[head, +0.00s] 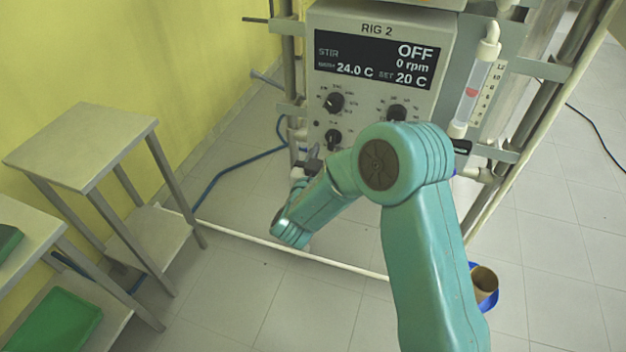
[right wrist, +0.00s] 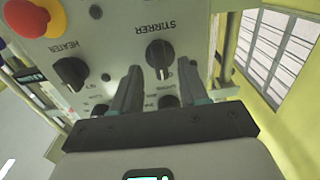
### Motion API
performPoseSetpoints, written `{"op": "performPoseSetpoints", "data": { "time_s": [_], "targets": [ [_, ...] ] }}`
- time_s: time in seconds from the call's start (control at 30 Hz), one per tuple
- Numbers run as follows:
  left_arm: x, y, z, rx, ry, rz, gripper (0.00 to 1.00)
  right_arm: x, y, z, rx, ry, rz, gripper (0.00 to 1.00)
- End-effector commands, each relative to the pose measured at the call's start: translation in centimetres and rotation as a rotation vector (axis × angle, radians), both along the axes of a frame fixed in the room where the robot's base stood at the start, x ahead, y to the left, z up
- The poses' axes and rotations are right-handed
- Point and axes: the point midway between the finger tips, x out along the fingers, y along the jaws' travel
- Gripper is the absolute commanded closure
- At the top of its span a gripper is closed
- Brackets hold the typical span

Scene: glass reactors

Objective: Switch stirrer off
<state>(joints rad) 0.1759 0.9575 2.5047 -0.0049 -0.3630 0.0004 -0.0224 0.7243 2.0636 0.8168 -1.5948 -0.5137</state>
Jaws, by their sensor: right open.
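The rig 2 panel (head: 377,60) is a grey box whose display (head: 375,60) reads STIR OFF, 0 rpm, 24.0 C and set 20 C. The black stirrer knob (head: 332,137) is at the panel's lower left; in the right wrist view it (right wrist: 160,55) shows by its upside-down STIRRER label. My right gripper (head: 318,156) is just below that knob, partly hidden by my arm. In the right wrist view its open fingers (right wrist: 159,67) stand on either side of the knob; I cannot tell if they touch it. My left gripper is not in view.
The heater knob (right wrist: 71,73) and a red stop button (right wrist: 26,17) sit beside the stirrer knob. Upper knobs (head: 333,102) (head: 397,113) are close by. A glass tube (head: 471,95) hangs right of the panel.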

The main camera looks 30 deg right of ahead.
Motion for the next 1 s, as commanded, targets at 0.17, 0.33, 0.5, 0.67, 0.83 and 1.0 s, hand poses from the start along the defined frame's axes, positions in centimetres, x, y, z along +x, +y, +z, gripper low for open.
{"op": "performPoseSetpoints", "data": {
  "time_s": [0.17,0.33,0.5,0.67,0.83,1.0],
  "targets": [
    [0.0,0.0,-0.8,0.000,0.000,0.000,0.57,-3.1,3.9,-0.1,-0.001,-0.001,0.007,0.56],
    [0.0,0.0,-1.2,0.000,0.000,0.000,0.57,-5.9,7.2,-0.1,-0.002,0.001,0.007,0.56],
    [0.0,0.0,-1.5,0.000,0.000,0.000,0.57,-7.9,9.4,-0.1,0.000,0.000,0.005,0.56],
    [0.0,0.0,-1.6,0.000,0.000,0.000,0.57,-8.8,10.3,0.0,-0.001,0.002,0.000,0.56],
    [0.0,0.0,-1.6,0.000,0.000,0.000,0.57,-8.9,10.4,0.0,-0.001,0.001,-0.001,0.56],
    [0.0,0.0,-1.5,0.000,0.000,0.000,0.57,-8.9,10.4,0.0,-0.001,0.001,-0.001,0.56]
  ]
}}
